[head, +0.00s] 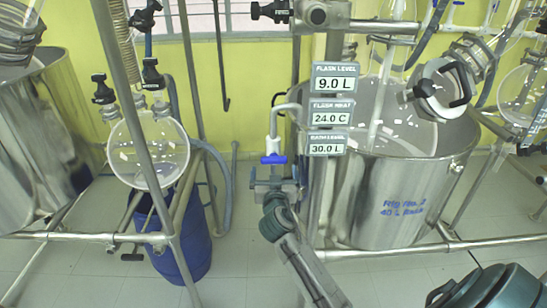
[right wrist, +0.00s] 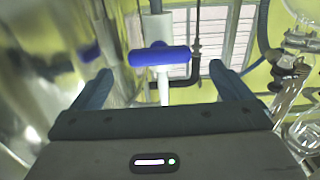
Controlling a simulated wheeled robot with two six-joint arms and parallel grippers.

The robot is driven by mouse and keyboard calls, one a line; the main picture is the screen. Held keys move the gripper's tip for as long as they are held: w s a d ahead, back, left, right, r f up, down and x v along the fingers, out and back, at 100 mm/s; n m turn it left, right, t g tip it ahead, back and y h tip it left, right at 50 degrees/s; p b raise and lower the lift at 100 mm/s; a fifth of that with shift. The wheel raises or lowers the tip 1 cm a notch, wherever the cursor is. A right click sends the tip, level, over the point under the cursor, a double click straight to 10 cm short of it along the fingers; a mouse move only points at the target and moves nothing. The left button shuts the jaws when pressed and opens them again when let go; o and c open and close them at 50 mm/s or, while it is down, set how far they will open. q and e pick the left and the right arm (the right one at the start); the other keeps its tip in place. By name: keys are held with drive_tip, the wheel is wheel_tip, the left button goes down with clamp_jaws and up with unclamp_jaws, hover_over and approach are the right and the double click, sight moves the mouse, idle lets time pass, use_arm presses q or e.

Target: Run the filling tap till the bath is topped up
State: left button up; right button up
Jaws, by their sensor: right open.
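The filling tap has a blue bar handle (head: 274,159) on a white stem, under a bent grey pipe at the left of the bath. The handle lies crosswise and also shows in the right wrist view (right wrist: 158,56). The bath (head: 395,200) is a large steel tub marked as 40 L. Its lower display plate (head: 326,144) reads 30.0 L. My right gripper (head: 275,178) is just below the handle in the head view. In the right wrist view its fingers (right wrist: 163,88) are apart, with the tap between them and nothing gripped. My left gripper is not in view.
A glass flask (head: 148,150) hangs left above a blue drum (head: 182,240). Another steel tub (head: 45,140) stands far left. Metal frame poles and rails surround the tap; open floor shows below it.

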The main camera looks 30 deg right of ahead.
sight(274, 163)
drive_tip(key=p+x, duration=0.1)
drive_tip(key=x, duration=0.5)
drive_tip(key=shift+w+d+p, duration=0.2)
drive_tip(key=shift+w+p, duration=0.05)
drive_tip(key=shift+p, duration=0.1)
drive_tip(key=c, duration=1)
